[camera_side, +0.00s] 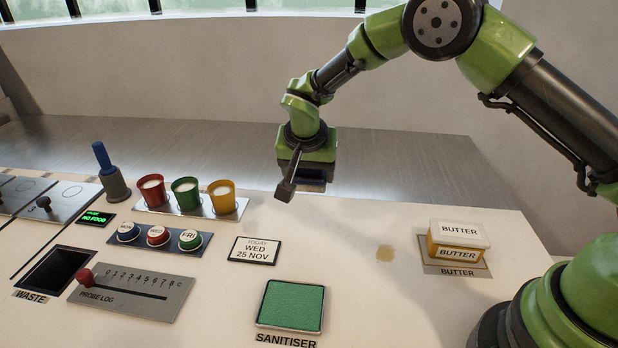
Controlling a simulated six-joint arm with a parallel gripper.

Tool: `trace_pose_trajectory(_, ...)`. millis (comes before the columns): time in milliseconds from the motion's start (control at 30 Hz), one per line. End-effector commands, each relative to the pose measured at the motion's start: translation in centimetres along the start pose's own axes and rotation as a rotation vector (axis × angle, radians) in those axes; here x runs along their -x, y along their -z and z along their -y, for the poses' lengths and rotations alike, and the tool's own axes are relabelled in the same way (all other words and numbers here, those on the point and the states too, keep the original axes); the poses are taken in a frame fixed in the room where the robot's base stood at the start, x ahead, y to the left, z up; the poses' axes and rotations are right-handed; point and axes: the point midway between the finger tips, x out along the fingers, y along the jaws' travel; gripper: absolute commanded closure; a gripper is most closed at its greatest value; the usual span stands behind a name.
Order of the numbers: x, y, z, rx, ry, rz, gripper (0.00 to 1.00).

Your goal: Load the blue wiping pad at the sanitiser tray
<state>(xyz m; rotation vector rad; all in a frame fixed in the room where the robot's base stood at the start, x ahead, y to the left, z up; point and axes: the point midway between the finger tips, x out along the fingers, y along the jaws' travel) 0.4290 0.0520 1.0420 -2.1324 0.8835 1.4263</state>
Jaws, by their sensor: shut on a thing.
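My gripper (313,172) is high over the back of the counter, behind the date sign. It is shut on a dark, bluish block, the blue wiping pad (314,187), which shows only as a shaded edge under the gripper. The jaws themselves are hard to make out. A dark grey arm-like piece hangs at the gripper's left side. The sanitiser tray (262,318) lies at the front of the counter, a dark-rimmed square with a green surface, labelled SANITISER. The gripper and pad are well apart from it, behind and above.
A tan stain (385,253) marks the counter, left of the butter box (458,236). A date sign (254,251) stands behind the tray. Coloured cups (186,193), day-labelled pots (157,235), a probe-log slider (130,294), a waste opening (55,272) and a blue-handled tool (103,157) are left.

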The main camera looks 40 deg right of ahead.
Motion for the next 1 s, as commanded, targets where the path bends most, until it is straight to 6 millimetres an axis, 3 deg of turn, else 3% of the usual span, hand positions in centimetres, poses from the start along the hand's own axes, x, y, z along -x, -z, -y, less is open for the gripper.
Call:
trace_pose_trajectory(100,0.0,0.0,0.0,0.000,0.000,0.000,0.54)
trace_pose_trajectory(133,0.0,0.0,0.0,0.000,0.000,0.000,0.35)
trace_pose_trajectory(200,0.0,0.0,0.0,0.000,0.000,-0.001,0.49)
trace_pose_trajectory(433,0.3,-1.3,0.4,-0.037,-0.017,0.000,0.50)
trace_pose_trajectory(567,1.2,-5.0,1.0,-0.157,-0.068,-0.001,0.50)
trace_pose_trajectory(800,3.8,-13.9,0.7,-0.507,-0.213,0.000,0.50)
trace_pose_trajectory(1000,5.2,-18.0,-0.2,-0.692,-0.286,0.000,0.50)
